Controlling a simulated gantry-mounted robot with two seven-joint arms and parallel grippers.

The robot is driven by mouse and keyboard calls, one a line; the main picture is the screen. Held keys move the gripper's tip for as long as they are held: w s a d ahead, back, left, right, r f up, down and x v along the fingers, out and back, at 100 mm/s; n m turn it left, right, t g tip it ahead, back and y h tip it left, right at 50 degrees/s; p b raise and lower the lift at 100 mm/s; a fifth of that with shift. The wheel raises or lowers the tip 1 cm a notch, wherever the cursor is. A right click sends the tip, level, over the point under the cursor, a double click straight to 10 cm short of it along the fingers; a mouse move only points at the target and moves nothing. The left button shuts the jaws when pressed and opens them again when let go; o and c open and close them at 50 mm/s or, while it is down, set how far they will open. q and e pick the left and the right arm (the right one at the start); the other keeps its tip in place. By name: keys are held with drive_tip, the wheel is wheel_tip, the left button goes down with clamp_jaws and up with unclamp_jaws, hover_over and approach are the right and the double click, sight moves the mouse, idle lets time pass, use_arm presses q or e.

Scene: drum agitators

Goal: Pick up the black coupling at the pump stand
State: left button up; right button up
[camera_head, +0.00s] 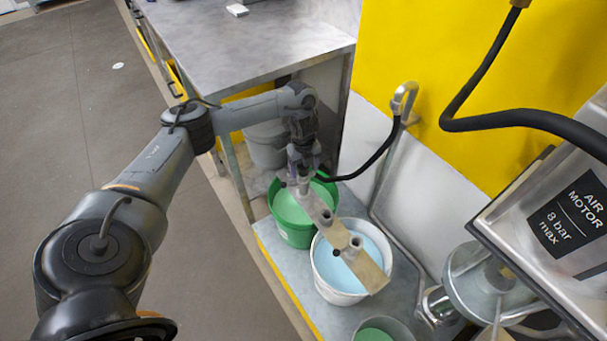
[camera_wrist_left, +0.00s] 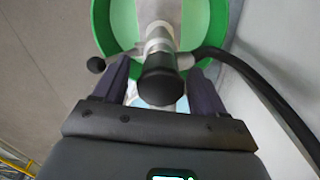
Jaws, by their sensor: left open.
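The black coupling (camera_wrist_left: 158,80) is a dark rounded cylinder on top of a silver fitting (camera_wrist_left: 158,38) in the left wrist view. My left gripper (camera_wrist_left: 158,67) is open, with one dark finger on each side of the coupling and visible gaps between. In the head view my left gripper (camera_head: 304,166) points down over the green bucket (camera_head: 290,212) at the pump stand, and it hides the coupling there. The silver fitting rises from a flat bar (camera_head: 324,217) below the gripper. My right gripper is in neither view.
A black hose (camera_head: 372,162) runs from the wall fitting to beside my gripper. A small black ball (camera_wrist_left: 96,64) sticks out left of the fitting. A white bucket of blue liquid (camera_head: 330,287) stands in front, and a metal table (camera_head: 230,50) behind. The air motor (camera_head: 570,225) is at right.

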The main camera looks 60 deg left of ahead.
use_arm(q)
drive_tip(key=shift+c, duration=0.4)
drive_tip(key=c, duration=1.2)
drive_tip(key=shift+r, duration=0.2)
drive_tip(key=shift+r+p, duration=0.55)
drive_tip(key=shift+r, duration=0.05)
wheel_tip(320, 180, up, 3)
drive_tip(key=p, duration=0.2)
drive_tip(key=shift+r+p, duration=0.2)
drive_tip(key=shift+p, duration=0.1)
drive_tip(key=w+d+r+p, duration=0.1)
drive_tip(key=d+r+p, duration=0.1)
drive_tip(key=d, duration=0.1)
drive_tip(key=w+d+r+p, duration=0.1)
drive_tip(key=d+r+p, duration=0.1)
drive_tip(key=d, duration=0.2)
drive_tip(key=w+d+r+p, duration=0.1)
drive_tip(key=d+r+p, duration=0.1)
drive_tip(key=d, duration=0.2)
drive_tip(key=shift+w, duration=0.3)
